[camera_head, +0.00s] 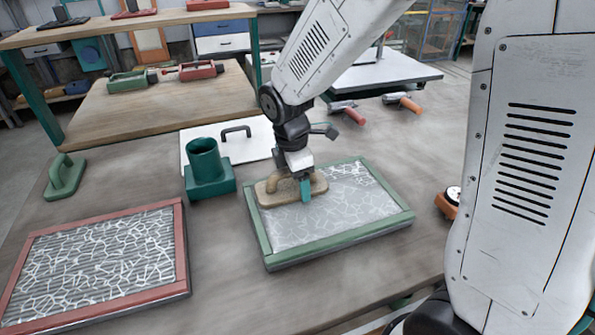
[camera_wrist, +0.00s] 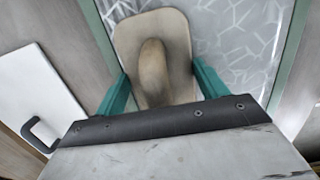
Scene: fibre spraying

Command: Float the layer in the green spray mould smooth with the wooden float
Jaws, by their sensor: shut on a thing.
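The green spray mould (camera_head: 400,218) lies on the table, a shallow frame with a grey layer. White fibre strands show clearly over its far right part. The near and left part looks smoother and paler. The wooden float (camera_head: 268,197) sits at the mould's far left corner, over the layer and close to the left rim. My gripper (camera_head: 305,188) is shut on the float's handle from above. In the wrist view the teal fingers stand either side of the handle of the wooden float (camera_wrist: 150,30). I cannot see the float's underside.
A red-framed mould (camera_head: 185,262) with fibre strands lies at the left. A green cup holder (camera_head: 208,172), a white lid with a black handle (camera_head: 262,138) and a green float (camera_head: 64,178) stand behind. Two rollers (camera_head: 404,101) lie further back. An orange tool (camera_head: 449,203) is right of the mould.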

